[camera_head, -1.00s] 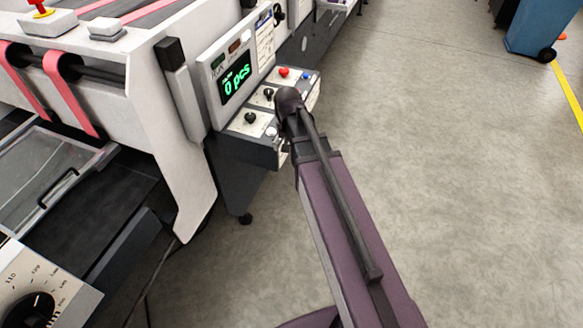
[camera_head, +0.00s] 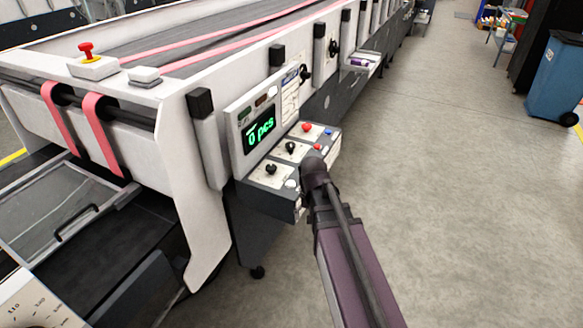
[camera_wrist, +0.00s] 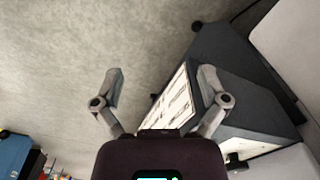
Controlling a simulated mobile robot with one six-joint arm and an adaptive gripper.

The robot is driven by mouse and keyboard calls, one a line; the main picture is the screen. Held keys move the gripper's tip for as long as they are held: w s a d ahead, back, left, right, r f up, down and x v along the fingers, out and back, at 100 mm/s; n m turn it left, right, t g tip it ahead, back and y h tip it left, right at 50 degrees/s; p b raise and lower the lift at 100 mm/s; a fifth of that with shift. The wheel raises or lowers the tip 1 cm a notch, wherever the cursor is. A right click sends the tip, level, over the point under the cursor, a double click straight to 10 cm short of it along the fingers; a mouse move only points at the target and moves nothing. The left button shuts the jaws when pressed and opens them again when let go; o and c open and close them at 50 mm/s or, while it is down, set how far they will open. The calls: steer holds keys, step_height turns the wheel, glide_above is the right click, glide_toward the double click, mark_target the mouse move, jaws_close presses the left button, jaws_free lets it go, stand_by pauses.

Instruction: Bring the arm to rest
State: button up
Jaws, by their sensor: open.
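My arm reaches up from the bottom of the head view, its end beside the control box (camera_head: 290,160) of the folder gluer. The gripper fingers are hidden behind the arm in that view. In the wrist view my gripper (camera_wrist: 162,92) is open, its two fingers wide apart with nothing between them but grey floor and the edge of a white labelled panel (camera_wrist: 172,104). The right finger overlaps the dark box that carries this panel; I cannot tell whether it touches.
The folder gluer (camera_head: 185,140) fills the left, with pink belts. Its counter display (camera_head: 261,134) reads "0 pcs". A red emergency button (camera_head: 87,50) stands on top. Open floor (camera_head: 450,180) lies to the right. A blue bin (camera_head: 555,80) stands at the far right.

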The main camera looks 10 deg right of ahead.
steer(key=s+n, duration=0.2)
steer(key=s, duration=0.4)
steer(key=shift+s, duration=0.4)
stand_by(1.6)
